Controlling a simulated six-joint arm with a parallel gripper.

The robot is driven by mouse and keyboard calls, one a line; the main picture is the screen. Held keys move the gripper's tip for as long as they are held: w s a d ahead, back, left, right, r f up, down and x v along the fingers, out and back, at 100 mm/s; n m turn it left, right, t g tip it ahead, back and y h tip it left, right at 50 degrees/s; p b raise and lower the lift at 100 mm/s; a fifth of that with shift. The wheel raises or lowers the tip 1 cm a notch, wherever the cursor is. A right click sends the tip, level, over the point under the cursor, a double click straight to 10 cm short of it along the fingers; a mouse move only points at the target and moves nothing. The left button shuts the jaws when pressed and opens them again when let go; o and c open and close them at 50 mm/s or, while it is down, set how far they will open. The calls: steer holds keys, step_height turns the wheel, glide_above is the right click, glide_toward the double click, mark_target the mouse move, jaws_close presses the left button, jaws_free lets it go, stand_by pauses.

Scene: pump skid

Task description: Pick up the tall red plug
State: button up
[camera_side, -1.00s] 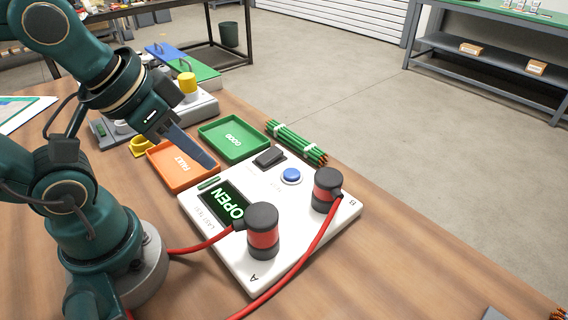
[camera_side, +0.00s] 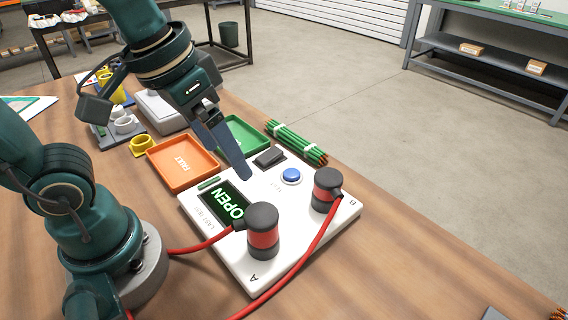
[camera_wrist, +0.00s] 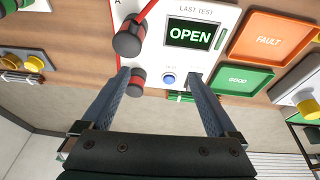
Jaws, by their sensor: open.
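Two black-and-red plugs stand upright on a white tester (camera_side: 290,235). One plug (camera_side: 263,232) is at the corner marked A and the other plug (camera_side: 327,190) at B, each with a red cable. I cannot tell which is the tall one. In the wrist view the A plug (camera_wrist: 130,40) is at upper centre-left and the B plug (camera_wrist: 136,84) lies below it, close to the left finger. My gripper (camera_side: 243,174) is open and empty above the tester, left of the blue button, apart from both plugs. In the wrist view my gripper (camera_wrist: 158,74) has its fingers wide apart.
The tester has a screen (camera_wrist: 190,34) reading OPEN and a blue button (camera_side: 291,176). An orange FAULT tray (camera_side: 174,178) and a green GOOD tray (camera_side: 254,142) lie behind it. A bundle of green rods (camera_side: 290,138) lies alongside. Red cables cross the table in front.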

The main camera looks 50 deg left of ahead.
mark_target(259, 214)
steer(key=d+f+g, duration=0.1)
steer(key=d, duration=0.1)
steer(key=w+d+f+m+g, duration=0.1)
steer(key=d+f+m+g, duration=0.1)
steer(key=d+f, duration=0.1)
steer(key=shift+w+d, duration=0.3)
steer(key=shift+s+d+f+g, duration=0.25)
steer(key=shift+f+g, duration=0.05)
steer(key=shift+f, duration=2.65)
jaws_close()
